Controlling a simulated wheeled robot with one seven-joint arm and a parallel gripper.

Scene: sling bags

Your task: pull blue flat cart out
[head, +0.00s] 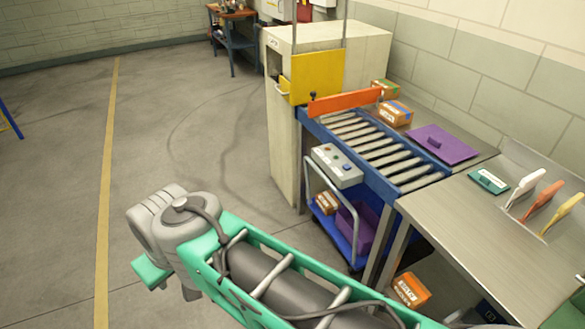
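The blue flat cart (335,235) stands low under the roller conveyor, to the right of the tall beige cabinet. Its grey loop handle (308,165) rises at the near left side, in front of the conveyor frame. A cardboard box (326,203) and a purple bin (356,226) sit on the cart. The cart's far part is hidden under the conveyor. My green and grey arm crosses the lower middle of the view, left of and nearer than the cart. My gripper's fingers do not show.
A control box (337,166) juts out above the cart. A metal table (480,235) stands at right, with an orange box (411,290) below. The floor at left is clear, with a yellow line.

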